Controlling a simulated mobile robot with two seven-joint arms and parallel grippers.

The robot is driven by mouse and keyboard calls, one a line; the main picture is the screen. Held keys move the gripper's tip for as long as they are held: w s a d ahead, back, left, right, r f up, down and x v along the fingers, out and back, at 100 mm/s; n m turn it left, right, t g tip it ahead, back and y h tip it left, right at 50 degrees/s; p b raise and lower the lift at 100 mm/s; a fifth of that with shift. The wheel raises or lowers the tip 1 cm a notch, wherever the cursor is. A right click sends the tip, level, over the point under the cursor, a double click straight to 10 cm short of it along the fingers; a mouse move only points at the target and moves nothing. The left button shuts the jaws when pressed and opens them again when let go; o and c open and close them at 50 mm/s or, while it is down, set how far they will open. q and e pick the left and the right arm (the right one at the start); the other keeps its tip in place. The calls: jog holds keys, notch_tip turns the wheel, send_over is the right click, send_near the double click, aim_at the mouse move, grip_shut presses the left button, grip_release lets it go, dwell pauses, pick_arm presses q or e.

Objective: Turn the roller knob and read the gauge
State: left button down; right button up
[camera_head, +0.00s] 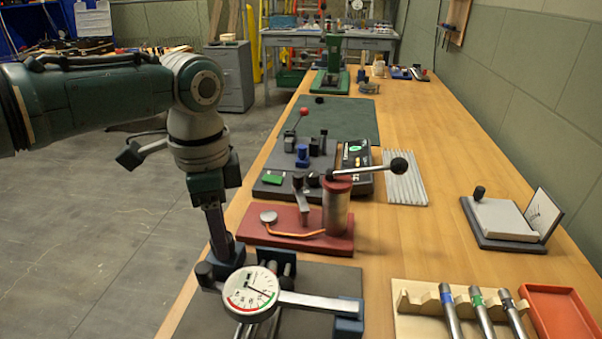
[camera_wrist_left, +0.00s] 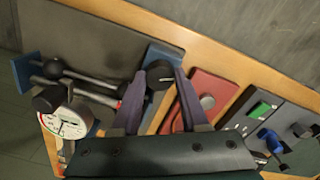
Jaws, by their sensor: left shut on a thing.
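The gauge (camera_head: 250,293) has a white round dial with red and green arcs along its lower rim. Its dark needle appears to point right and slightly down. It sits on a metal roller device with blue end blocks (camera_head: 348,317), on a dark mat. It also shows at lower left in the left wrist view (camera_wrist_left: 68,124). My left gripper (camera_head: 224,253) reaches down at the device's far left end. In the left wrist view its purple fingers (camera_wrist_left: 162,75) are shut on a black knob (camera_wrist_left: 159,75) by a blue block. The head view hides this knob. My right gripper is not in view.
Just beyond is a red base (camera_head: 287,239) with a metal cylinder and black-balled lever (camera_head: 398,165). A tool rack (camera_head: 416,302) and orange tray (camera_head: 562,312) stand at the right front. A flat stand (camera_head: 505,220) sits at right.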

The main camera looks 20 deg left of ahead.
pick_arm(q)
jog(key=m, duration=0.6)
jog(key=shift+m, duration=0.3)
jog(key=m, duration=0.6)
jog(key=m+b, duration=0.1)
jog(key=m, duration=0.5)
jog(key=shift+w+d+m+b, duration=0.1)
jog(key=shift+m+b, duration=0.2)
jog(key=shift+m, duration=0.1)
jog(key=m+b, duration=0.1)
jog(key=m, duration=0.4)
jog(key=shift+r+m, duration=0.1)
jog(key=shift+m, duration=0.2)
jog(key=shift+c, duration=2.1)
grip_release()
